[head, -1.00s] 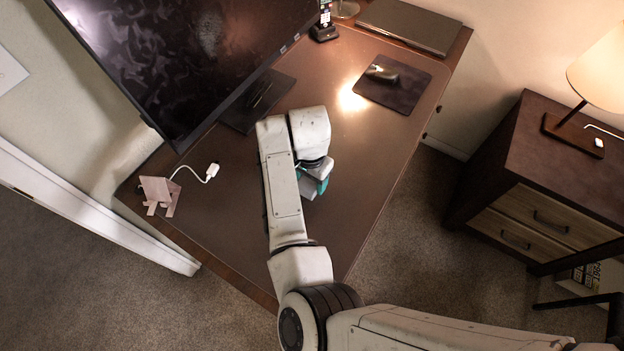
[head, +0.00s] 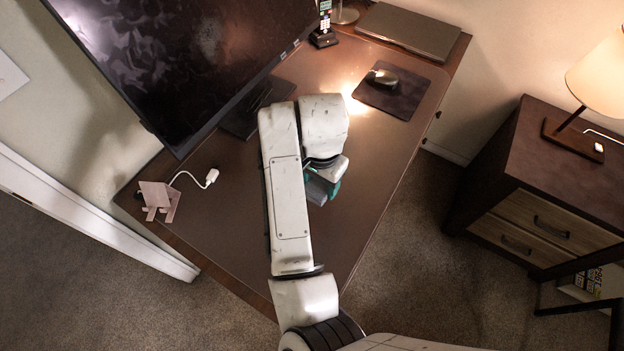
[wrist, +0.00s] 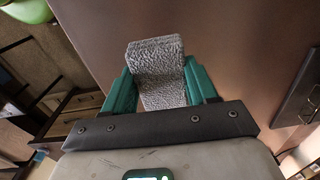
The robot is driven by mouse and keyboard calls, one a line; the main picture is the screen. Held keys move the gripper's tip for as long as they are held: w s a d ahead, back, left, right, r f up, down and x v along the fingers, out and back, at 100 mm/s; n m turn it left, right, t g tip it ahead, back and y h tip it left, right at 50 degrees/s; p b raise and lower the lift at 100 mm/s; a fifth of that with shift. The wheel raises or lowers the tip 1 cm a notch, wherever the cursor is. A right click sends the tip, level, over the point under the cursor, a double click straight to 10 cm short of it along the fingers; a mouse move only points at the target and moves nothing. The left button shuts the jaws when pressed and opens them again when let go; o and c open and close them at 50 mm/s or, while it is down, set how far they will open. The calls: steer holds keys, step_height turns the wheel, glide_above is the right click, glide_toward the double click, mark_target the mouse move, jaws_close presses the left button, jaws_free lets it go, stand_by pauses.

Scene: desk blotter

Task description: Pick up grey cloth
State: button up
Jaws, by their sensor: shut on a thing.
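The grey cloth (wrist: 158,68) is a folded, rough-textured block in the wrist view, between the two teal fingers of my gripper (wrist: 160,82). The gripper is shut on it, with a finger against each side. The cloth's upper end sticks out past the fingertips. In the head view, my gripper (head: 324,188) is over the front right part of the desk, and a small grey part of the cloth (head: 315,195) shows beside the teal fingers. My arm hides the rest. The gap between cloth and desk is hard to judge.
The brown desk (head: 235,205) has a monitor (head: 185,55), a pink stand (head: 157,198) with a white cable, and a mouse pad (head: 400,98) with a mouse. A nightstand (head: 540,180) stands right. The desk front is mostly clear.

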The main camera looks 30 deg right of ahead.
steer(key=s+r, duration=0.4)
steer(key=s, duration=0.5)
steer(key=shift+s+r, duration=0.35)
steer(key=shift+r, duration=0.05)
